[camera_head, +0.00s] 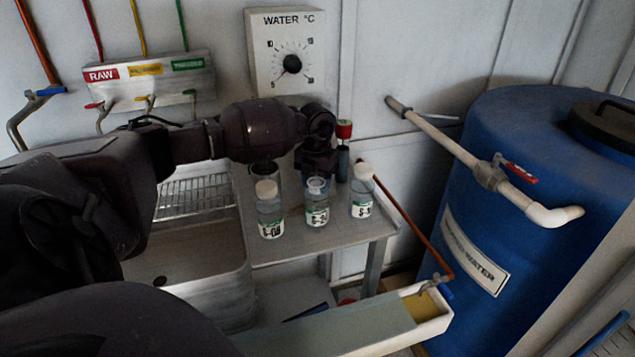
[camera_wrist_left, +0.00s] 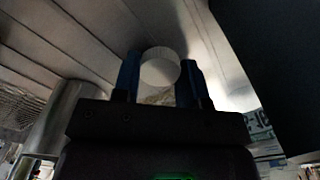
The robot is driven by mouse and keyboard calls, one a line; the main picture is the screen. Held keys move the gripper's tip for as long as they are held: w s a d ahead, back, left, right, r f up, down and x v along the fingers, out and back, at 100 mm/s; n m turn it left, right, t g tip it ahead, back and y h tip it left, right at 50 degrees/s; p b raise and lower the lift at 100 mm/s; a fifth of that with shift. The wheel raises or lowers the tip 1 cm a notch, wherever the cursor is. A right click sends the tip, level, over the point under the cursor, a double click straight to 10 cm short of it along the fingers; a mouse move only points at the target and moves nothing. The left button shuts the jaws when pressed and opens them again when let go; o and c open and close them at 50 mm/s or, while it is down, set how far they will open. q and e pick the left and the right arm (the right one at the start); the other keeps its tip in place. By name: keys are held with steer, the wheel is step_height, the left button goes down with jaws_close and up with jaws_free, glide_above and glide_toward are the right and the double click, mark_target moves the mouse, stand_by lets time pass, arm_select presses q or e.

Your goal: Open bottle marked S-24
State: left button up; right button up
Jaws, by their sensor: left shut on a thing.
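Three small clear bottles with white labels stand upright in a row on a steel side table. The middle bottle (camera_head: 317,205), its small label seeming to read S-24, shows an open mouth with no cap on it. The left bottle (camera_head: 269,212) and the right bottle (camera_head: 362,195) wear white caps. My left gripper (camera_head: 341,162) is just behind and above the middle bottle. In the left wrist view its blue fingers (camera_wrist_left: 160,76) are shut on a round white cap (camera_wrist_left: 159,67). The cap is hidden in the head view. My right gripper is not in view.
A steel sink (camera_head: 195,255) lies left of the table (camera_head: 345,236). A large blue water barrel (camera_head: 560,180) with a pipe stands at the right. A WATER °C dial box (camera_head: 287,55) is on the wall behind. A trough (camera_head: 350,322) runs below in front.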

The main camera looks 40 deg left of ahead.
arm_select(q)
steer(key=shift+f, duration=0.1)
steer(key=o, duration=1)
step_height(320, 180, up, 12)
steer(key=shift+r+p, duration=0.25)
steer(key=shift+p, duration=0.45)
